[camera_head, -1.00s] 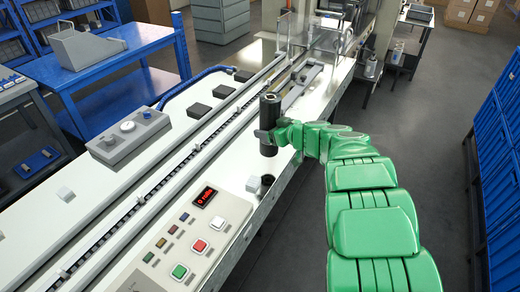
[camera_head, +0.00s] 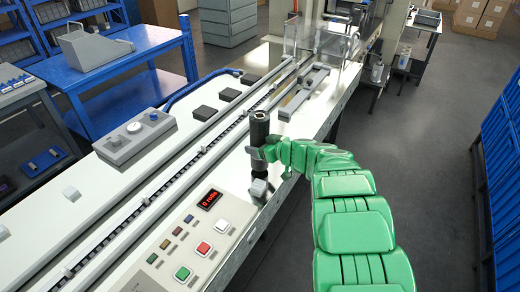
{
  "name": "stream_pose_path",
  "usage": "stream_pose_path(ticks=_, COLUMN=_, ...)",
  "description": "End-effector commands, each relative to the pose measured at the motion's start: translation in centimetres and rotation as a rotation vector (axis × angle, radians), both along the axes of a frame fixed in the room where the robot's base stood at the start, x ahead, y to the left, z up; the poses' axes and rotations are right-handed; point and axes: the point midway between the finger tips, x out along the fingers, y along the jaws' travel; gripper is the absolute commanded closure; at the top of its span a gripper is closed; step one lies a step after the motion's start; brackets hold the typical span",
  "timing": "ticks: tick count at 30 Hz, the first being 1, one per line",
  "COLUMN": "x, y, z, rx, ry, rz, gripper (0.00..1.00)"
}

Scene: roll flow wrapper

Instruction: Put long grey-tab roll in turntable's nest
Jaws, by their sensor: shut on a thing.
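My gripper (camera_head: 258,153) is shut on a dark cylindrical roll (camera_head: 260,128) and holds it upright at the near right edge of the white machine bench. The roll's top end shows a small pale hole. No grey tab can be made out. The roll's lower end is just behind a small pale grey block (camera_head: 259,188). The turntable's nest is not clearly visible; the roll and block cover that spot, so I cannot tell whether the roll touches it.
A control panel with a red display (camera_head: 210,199) and green (camera_head: 183,273) and red (camera_head: 203,248) buttons lies in front. A long conveyor channel (camera_head: 185,168) runs to the left of the roll. A clear guard (camera_head: 330,45) stands at the far end. Blue cabinets (camera_head: 500,150) line the right.

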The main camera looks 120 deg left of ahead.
Motion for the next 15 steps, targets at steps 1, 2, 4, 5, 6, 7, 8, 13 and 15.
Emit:
stream_pose_path(ticks=1, x=-0.1, y=0.0, z=-0.6, rx=-0.003, ry=0.002, rz=0.000, gripper=0.94)
stream_pose_path(ticks=2, x=0.0, y=0.0, z=-0.9, rx=-0.001, ry=0.002, rz=-0.001, gripper=0.94)
stream_pose_path(ticks=4, x=0.0, y=0.1, z=-1.5, rx=0.000, ry=0.002, rz=-0.001, gripper=0.94)
stream_pose_path(ticks=5, x=0.1, y=0.1, z=-1.6, rx=0.000, ry=0.002, rz=-0.002, gripper=0.94)
stream_pose_path(ticks=6, x=0.1, y=0.1, z=-1.7, rx=0.001, ry=0.002, rz=-0.002, gripper=0.94)
stream_pose_path(ticks=7, x=0.1, y=0.1, z=-1.7, rx=0.001, ry=0.002, rz=-0.002, gripper=0.94)
stream_pose_path(ticks=8, x=0.1, y=0.1, z=-1.7, rx=0.002, ry=0.001, rz=-0.001, gripper=0.94)
stream_pose_path(ticks=13, x=0.1, y=0.1, z=-1.7, rx=0.002, ry=0.001, rz=-0.001, gripper=0.94)
stream_pose_path(ticks=15, x=0.1, y=0.1, z=-1.8, rx=0.002, ry=0.001, rz=-0.001, gripper=0.94)
